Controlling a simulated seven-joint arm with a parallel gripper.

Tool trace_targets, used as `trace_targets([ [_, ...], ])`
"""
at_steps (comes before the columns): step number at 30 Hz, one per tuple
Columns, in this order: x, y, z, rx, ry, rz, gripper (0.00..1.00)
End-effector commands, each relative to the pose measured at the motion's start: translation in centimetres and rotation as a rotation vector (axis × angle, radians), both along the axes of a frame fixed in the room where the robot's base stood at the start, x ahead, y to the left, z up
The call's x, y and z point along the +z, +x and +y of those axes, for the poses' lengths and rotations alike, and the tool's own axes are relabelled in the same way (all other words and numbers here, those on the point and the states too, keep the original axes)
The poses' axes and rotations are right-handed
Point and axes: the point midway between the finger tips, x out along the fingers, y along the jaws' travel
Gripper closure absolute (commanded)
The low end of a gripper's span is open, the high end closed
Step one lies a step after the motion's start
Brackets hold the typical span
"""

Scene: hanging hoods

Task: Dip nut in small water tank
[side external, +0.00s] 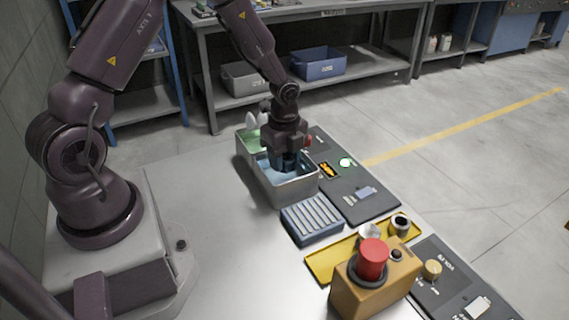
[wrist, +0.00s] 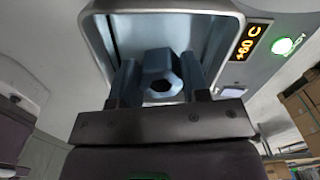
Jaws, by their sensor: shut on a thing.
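A small metal tank (side external: 290,192) with blue water (side external: 264,164) stands on the bench, and its rim also shows in the wrist view (wrist: 165,6). My gripper (side external: 286,162) points down into this tank, with its fingers below the rim level. In the wrist view my gripper (wrist: 160,76) is shut on a blue-grey hexagonal nut (wrist: 157,62), with the nut's dark hole facing the camera. The tank walls surround the nut on several sides. In the side view the nut is hidden by the fingers and tank wall, so its depth in the water is unclear.
A tank with green liquid (side external: 246,146) adjoins behind. A lit display (side external: 329,170) and green light (side external: 347,162) are on the panel to the right. A ribbed blue tray (side external: 312,219), yellow tray (side external: 322,264) and red-button box (side external: 371,285) stand in front.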

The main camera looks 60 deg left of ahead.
Motion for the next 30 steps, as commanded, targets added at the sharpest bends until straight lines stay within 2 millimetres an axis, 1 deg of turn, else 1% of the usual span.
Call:
trace_targets([
  [3, 0.9, 0.1, 0.0, 0.000, 0.001, -0.003, 0.87],
  [18, 4.2, 0.0, 0.0, 0.000, 0.002, -0.003, 0.87],
  [30, 4.5, 0.0, 0.0, -0.001, 0.000, -0.001, 0.87],
])
